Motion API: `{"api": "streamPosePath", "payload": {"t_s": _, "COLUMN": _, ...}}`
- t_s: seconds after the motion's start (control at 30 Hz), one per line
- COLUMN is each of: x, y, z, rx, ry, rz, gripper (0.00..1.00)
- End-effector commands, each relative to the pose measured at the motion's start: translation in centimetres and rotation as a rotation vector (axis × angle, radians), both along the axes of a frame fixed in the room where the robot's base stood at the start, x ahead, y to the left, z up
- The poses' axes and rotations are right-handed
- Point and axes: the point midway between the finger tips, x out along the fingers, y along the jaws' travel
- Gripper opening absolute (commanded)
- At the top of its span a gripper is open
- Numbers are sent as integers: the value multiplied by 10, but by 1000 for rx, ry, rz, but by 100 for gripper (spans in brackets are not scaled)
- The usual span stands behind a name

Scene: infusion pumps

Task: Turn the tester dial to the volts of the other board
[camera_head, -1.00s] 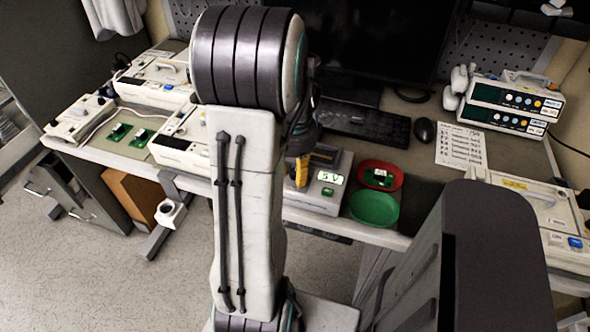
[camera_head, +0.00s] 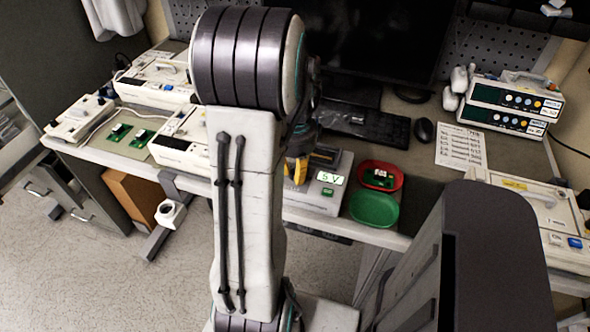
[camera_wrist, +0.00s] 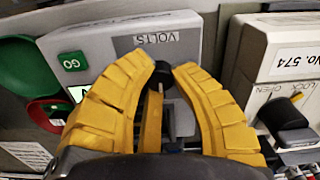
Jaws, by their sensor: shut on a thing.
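The tester is a pale grey box (camera_head: 313,199) at the bench's front edge, with a lit display (camera_head: 330,178) reading 5 V. In the wrist view its top (camera_wrist: 108,48) carries the word VOLTS and a green GO button (camera_wrist: 72,61). My gripper (camera_head: 296,172) is over the tester's left part. In the wrist view its yellow fingers are shut on the black dial (camera_wrist: 162,76), one on each side. The dial's pointer and most of its scale are hidden. A small green board (camera_head: 379,178) lies in the red tray (camera_head: 398,170). The green tray (camera_head: 374,209) looks empty.
A printed sheet (camera_head: 461,147) lies right of the keyboard (camera_head: 368,124). Two small green boards (camera_head: 141,138) lie on the left bench among white pumps (camera_head: 180,150). In the wrist view, a pump labelled No. 574 (camera_wrist: 290,55) stands close beside the tester.

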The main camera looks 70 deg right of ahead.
Motion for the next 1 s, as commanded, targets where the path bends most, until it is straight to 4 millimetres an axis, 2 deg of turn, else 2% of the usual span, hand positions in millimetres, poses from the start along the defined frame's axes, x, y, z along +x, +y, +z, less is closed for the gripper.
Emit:
{"api": "streamPosePath", "payload": {"t_s": 0.27, "x": 0, "y": 0, "z": -2, "rx": 2, "ry": 0, "rz": -118, "gripper": 0}}
{"api": "streamPosePath", "payload": {"t_s": 0.7, "x": 0, "y": 1, "z": -2, "rx": 4, "ry": 1, "rz": -461, "gripper": 0}}
{"api": "streamPosePath", "payload": {"t_s": 1.0, "x": 0, "y": 1, "z": -2, "rx": 5, "ry": 1, "rz": -622, "gripper": 0}}
